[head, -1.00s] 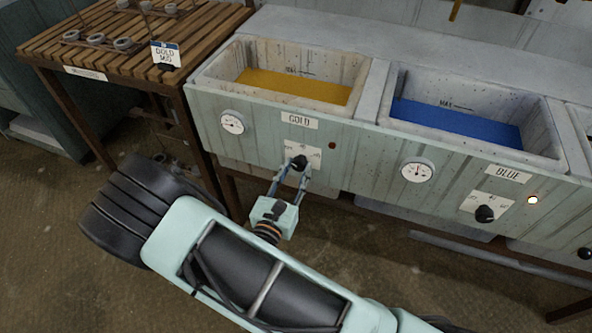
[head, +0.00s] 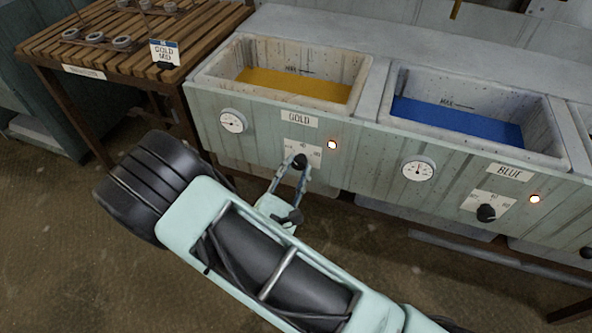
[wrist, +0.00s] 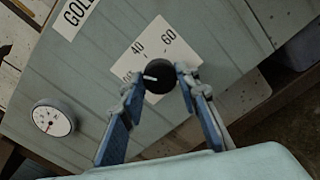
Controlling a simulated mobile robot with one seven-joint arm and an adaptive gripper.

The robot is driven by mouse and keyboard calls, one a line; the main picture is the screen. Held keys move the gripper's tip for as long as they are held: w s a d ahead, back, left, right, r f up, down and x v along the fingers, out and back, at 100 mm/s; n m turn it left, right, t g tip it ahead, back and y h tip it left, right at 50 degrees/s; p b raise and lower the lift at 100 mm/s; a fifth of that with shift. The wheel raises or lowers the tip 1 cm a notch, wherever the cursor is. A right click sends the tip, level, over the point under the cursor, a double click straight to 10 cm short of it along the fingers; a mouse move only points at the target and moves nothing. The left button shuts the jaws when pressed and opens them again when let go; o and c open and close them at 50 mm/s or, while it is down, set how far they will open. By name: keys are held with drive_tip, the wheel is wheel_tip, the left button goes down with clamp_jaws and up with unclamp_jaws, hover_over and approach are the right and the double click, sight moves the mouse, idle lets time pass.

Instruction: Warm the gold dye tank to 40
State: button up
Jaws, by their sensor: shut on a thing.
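The gold dye tank (head: 292,88) holds yellow dye, with a GOLD label (head: 299,119) on its front. Its black dial knob (wrist: 160,76) sits on a white plate marked 40 and 60 in the wrist view; another mark at the left is partly hidden by a finger. The knob's white pointer line faces left in that view, below the 40. My gripper (head: 300,167) is shut on the knob, a finger on either side. The gold lamp (head: 332,145) glows. The gold gauge (head: 233,121) is left of the knob; its reading is too small to tell.
The blue tank (head: 455,122) stands to the right, with its own gauge (head: 417,170), knob (head: 486,213) and lit lamp (head: 535,198). A slatted wooden table (head: 110,45) with a GOLD card (head: 165,53) stands at the left. Open floor lies in front.

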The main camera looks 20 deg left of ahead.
drive_tip(key=m+b, duration=0.2)
drive_tip(key=m, duration=0.3)
drive_tip(key=shift+m, duration=0.3)
idle(0.4)
drive_tip(key=o, duration=1.2)
drive_tip(key=shift+c, duration=0.2)
drive_tip(key=s, duration=1.2)
drive_tip(key=shift+a, duration=0.45)
